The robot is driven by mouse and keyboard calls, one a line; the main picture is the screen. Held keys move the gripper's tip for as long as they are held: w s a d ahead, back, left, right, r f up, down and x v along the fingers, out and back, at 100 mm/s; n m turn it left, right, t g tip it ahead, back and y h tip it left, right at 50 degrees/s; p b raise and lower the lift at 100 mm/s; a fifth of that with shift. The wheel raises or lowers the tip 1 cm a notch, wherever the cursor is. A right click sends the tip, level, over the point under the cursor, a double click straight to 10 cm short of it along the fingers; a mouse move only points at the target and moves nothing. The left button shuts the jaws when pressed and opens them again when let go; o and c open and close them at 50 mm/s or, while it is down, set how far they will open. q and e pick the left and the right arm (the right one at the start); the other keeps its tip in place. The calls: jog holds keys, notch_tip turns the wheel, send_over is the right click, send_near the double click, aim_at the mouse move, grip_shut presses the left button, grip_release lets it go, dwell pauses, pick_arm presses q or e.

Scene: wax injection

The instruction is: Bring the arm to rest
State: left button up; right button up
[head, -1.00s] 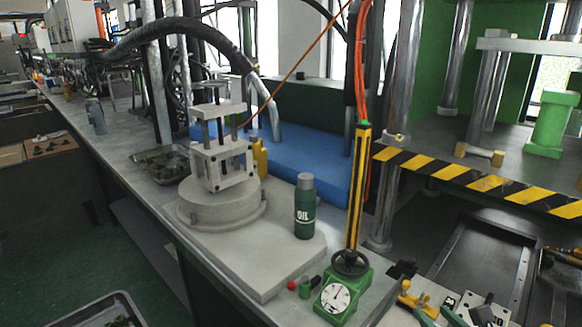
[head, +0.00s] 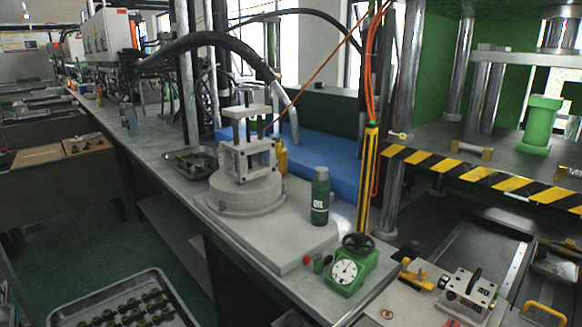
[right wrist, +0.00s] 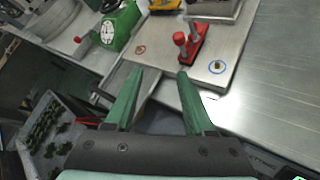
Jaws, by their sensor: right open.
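My right gripper (right wrist: 157,85) shows in the right wrist view with its two green fingers spread apart and nothing between them. It hangs near the front edge of the metal bench, apart from a small red clamp-like part (right wrist: 190,44) that stands on a plate (right wrist: 225,48) just past the fingertips. Neither of my grippers shows in the head view. My left gripper is out of view.
On the bench stand a wax press (head: 245,150) on a round base, a green oil bottle (head: 320,196) and a green gauge unit (head: 352,268). A tray of green parts (head: 130,300) is at lower left. A striped press edge (head: 480,177) lies right.

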jog(key=s+a+f+m+g+y, duration=0.1)
jog(key=s+a+f+m+g, duration=0.4)
jog(key=s+m, duration=0.6)
jog(key=s+a+f+m+g, duration=0.3)
jog(key=s+f+m, duration=0.35)
jog(key=m, duration=0.85)
jog(key=w+a+f+t+y, duration=0.1)
jog(key=a+f+t, duration=0.1)
jog(key=f, duration=0.3)
jog(key=w+a+f+t+y, duration=0.1)
jog(key=w+a+f+t, duration=0.1)
jog(key=f, duration=0.4)
jog(key=shift+m+t+y, duration=0.3)
jog(key=shift+t, duration=0.2)
jog(key=shift+w+a, duration=0.1)
jog(key=shift+w, duration=0.05)
